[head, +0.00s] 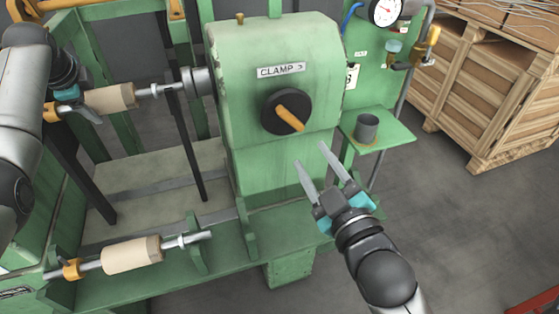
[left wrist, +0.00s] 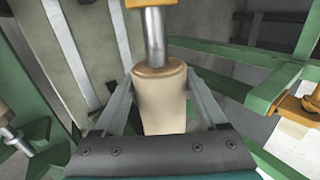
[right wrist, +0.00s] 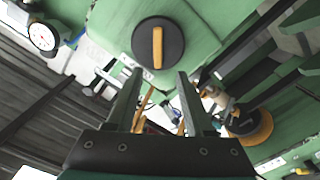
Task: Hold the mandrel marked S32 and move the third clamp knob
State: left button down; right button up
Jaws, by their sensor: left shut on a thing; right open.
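A mandrel with a beige roll (head: 110,98) and steel shaft sits at the machine's spindle, upper left in the head view. My left gripper (left wrist: 161,78) is shut on its beige roll (left wrist: 160,102), one finger on each side. A second similar mandrel (head: 132,254) lies lower on the green frame. No S32 mark is legible. One clamp knob (head: 286,111), a black disc with an orange bar, is on the green housing under a "CLAMP >" plate (head: 281,70). My right gripper (head: 310,154) is open and empty, below and right of the knob. The knob (right wrist: 158,45) shows beyond its fingers.
The green housing (head: 240,60) stands mid-view. To its right are a shelf (head: 392,139) with a grey cup (head: 366,127), a gauge (head: 385,10) and pipes. A wooden crate (head: 485,95) stands at far right. The floor at lower right is mostly clear.

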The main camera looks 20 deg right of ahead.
aim_at(291, 123)
jog(key=shift+s, duration=0.15)
jog(key=shift+n, duration=0.5)
jog(key=shift+w+d, duration=0.1)
jog(key=shift+w, duration=5.9)
jog(key=shift+c, duration=0.2)
grip_shut()
